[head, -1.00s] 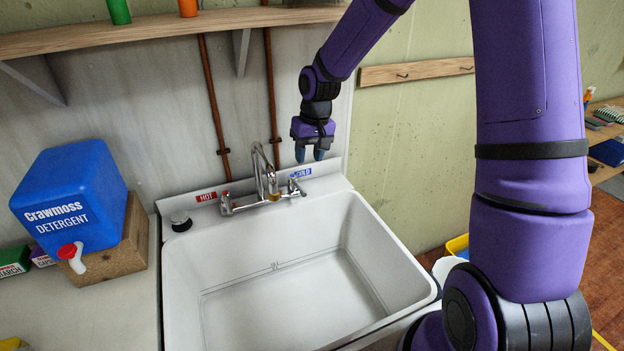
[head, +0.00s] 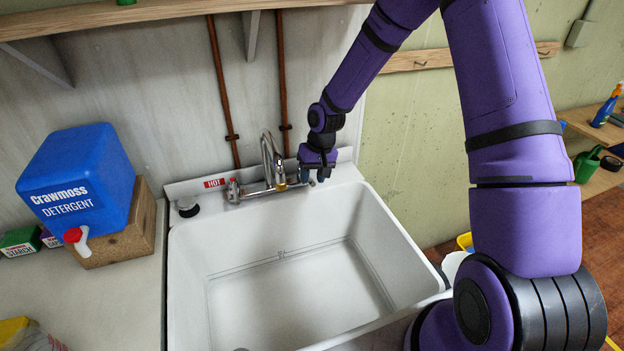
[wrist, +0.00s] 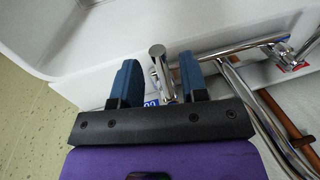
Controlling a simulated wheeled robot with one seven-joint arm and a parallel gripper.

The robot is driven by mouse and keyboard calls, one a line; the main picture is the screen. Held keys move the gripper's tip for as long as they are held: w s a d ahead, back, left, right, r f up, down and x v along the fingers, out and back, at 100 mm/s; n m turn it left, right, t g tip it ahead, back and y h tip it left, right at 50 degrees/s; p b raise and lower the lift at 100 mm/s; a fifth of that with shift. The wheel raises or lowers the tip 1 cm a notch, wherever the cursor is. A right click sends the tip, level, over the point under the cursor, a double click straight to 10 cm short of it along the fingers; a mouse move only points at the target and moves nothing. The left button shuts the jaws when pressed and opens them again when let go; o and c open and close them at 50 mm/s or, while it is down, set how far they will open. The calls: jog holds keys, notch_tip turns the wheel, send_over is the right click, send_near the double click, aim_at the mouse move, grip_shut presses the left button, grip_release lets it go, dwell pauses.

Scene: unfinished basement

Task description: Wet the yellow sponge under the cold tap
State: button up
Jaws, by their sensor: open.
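My gripper (head: 318,178) is open at the right end of the chrome faucet (head: 268,160), over the cold side. In the wrist view, the blue fingers of my gripper (wrist: 159,75) stand on either side of the chrome cold tap handle (wrist: 160,68); I cannot tell whether they touch it. The blue COLD label is mostly hidden behind the gripper. The spout hangs over the back of the white sink (head: 215,300); no water shows. A yellow item (head: 12,328) is cut off at the lower left; I cannot tell if it is the sponge.
A blue detergent jug (head: 80,180) with a red-capped spigot sits on a wooden block (head: 130,240) left of the sink. A wooden shelf (head: 150,14) runs above. The red HOT label (head: 214,183) marks the left tap. The visible basin is mostly clear.

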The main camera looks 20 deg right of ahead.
jog(key=shift+a+f, duration=0.15)
jog(key=shift+f, duration=0.55)
grip_shut()
jog(key=shift+w+d+n+g, duration=0.2)
jog(key=shift+d+n+g, duration=0.1)
jog(key=shift+d+n, duration=1.1)
jog(key=shift+a, duration=0.25)
grip_release()
jog(key=shift+r, duration=0.15)
